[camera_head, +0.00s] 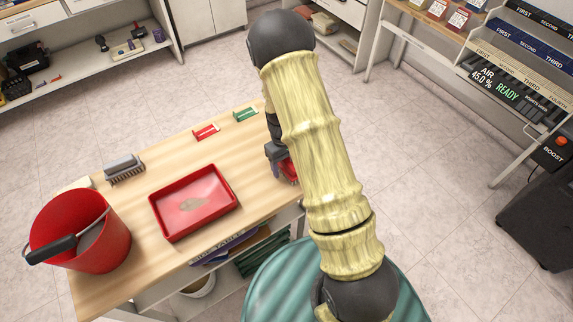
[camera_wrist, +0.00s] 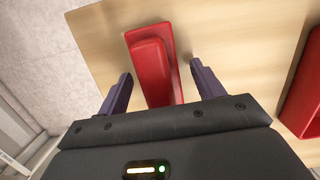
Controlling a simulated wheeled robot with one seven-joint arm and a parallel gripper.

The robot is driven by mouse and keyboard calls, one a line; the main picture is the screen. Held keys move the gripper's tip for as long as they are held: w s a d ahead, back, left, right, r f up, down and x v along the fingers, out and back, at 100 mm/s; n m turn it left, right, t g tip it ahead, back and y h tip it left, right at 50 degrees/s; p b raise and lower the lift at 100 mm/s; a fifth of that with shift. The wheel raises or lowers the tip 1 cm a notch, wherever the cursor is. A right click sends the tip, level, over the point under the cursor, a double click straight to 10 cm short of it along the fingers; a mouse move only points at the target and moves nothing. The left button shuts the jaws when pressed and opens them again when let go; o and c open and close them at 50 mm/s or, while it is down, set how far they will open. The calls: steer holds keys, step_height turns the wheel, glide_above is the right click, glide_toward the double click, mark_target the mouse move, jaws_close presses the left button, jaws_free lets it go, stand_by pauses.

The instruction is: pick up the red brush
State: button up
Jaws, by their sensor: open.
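A red object, which looks like the red brush (camera_wrist: 152,68), lies on the wooden table in the wrist view. It has a long raised red top over a wider red base; no bristles show. My gripper (camera_wrist: 161,72) is open, with one dark finger on each side of it and a visible gap to each. In the head view the red brush (camera_head: 289,170) shows only in part beside my gripper (camera_head: 279,160), near the table's right end. My arm hides the rest.
A red tray (camera_head: 155,205) lies on the table (camera_head: 150,265), left of my gripper. A red bucket (camera_head: 85,240), a grey brush (camera_head: 124,168), a red card (camera_head: 206,132) and a green card (camera_head: 246,114) are also on it. The tray's edge (camera_wrist: 308,90) shows in the wrist view.

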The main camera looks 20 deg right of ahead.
steer(key=shift+c, duration=0.5)
steer(key=c, duration=1)
step_height(320, 180, up, 10)
steer(key=shift+r+b, duration=0.1)
steer(key=shift+b, duration=0.25)
steer(key=shift+o, duration=1.2)
steer(key=shift+c, duration=0.6)
